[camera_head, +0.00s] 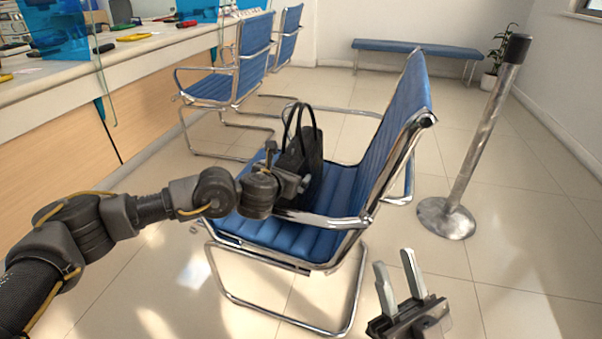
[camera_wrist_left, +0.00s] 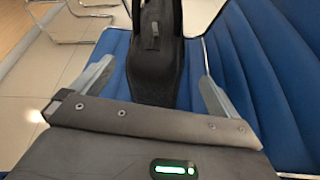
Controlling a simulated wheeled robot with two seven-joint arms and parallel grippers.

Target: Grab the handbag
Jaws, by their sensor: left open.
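The black handbag (camera_head: 312,157) stands upright on the seat of the blue chair (camera_head: 262,232), its handles looped up above it. In the left wrist view the handbag (camera_wrist_left: 155,65) shows end-on, between the two fingers of my left gripper (camera_wrist_left: 152,88). Those fingers are spread apart, with a gap to the bag on both sides. In the head view my left gripper (camera_head: 290,170) is at the near side of the bag, and my wrist hides part of it. My right gripper (camera_head: 396,280) is open and empty, low at the right, in front of the chair.
The chair's chrome armrest (camera_head: 318,220) and backrest (camera_head: 402,118) are close to the bag. A metal post (camera_head: 478,145) stands at the right. More blue chairs (camera_head: 245,62) and the counter (camera_head: 120,65) are at the left. A bench (camera_head: 418,48) is at the back.

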